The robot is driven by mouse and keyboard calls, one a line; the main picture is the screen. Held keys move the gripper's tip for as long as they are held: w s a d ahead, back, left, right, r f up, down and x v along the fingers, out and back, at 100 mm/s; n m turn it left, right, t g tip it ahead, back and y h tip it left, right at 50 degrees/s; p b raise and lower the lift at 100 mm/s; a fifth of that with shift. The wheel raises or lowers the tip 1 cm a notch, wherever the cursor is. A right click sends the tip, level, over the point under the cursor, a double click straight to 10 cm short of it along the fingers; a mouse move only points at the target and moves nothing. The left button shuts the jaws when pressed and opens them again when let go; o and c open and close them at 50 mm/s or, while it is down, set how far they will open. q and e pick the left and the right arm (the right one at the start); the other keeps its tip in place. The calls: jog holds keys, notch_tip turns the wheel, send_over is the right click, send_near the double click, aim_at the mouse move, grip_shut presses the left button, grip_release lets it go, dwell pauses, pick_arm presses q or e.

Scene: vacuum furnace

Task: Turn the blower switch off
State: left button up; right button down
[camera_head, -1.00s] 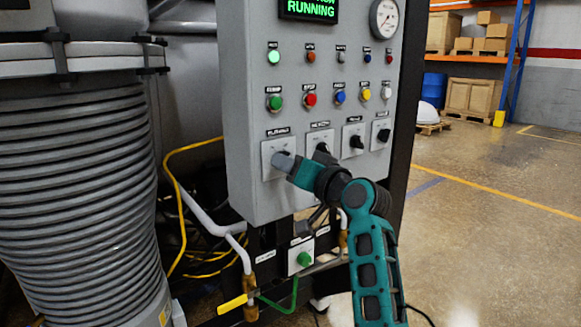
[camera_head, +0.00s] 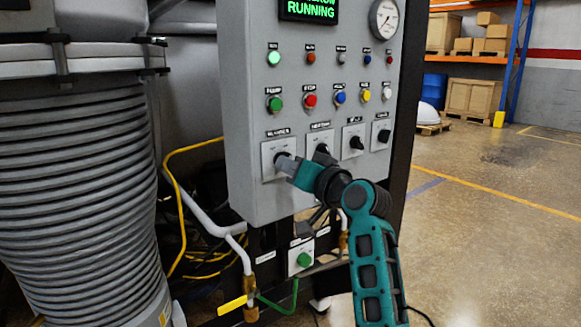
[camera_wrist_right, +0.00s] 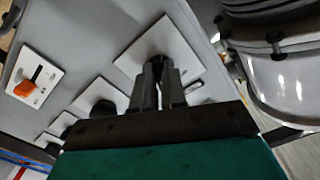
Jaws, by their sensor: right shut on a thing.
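A row of black rotary switches on white plates runs along the lower part of the grey control panel (camera_head: 240,110). My right gripper (camera_head: 284,163) is at the leftmost switch (camera_head: 270,169), whose label is too small to read surely. In the right wrist view the gripper (camera_wrist_right: 160,82) is shut on the black knob of that switch (camera_wrist_right: 158,42). The fingers hide part of the knob, so its pointing direction is not clear. My left gripper is not in view.
Other black switches (camera_head: 356,143) sit close to the right of the gripper. Above are coloured buttons (camera_head: 310,101) and a display (camera_head: 310,10) reading RUNNING. Open floor (camera_head: 490,200) lies right.

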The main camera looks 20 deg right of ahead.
pick_arm(q)
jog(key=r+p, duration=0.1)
jog(key=p, duration=0.1)
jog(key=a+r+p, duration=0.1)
jog(key=p, duration=0.1)
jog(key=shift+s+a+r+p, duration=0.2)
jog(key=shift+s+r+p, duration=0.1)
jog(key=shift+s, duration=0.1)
pick_arm(e)
jog(key=n, duration=1.1)
jog(key=shift+w+d, duration=0.1)
jog(key=shift+d, duration=0.15)
jog(key=shift+n, duration=0.4)
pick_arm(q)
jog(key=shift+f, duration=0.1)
pick_arm(e)
jog(key=c, duration=1.2)
grip_release()
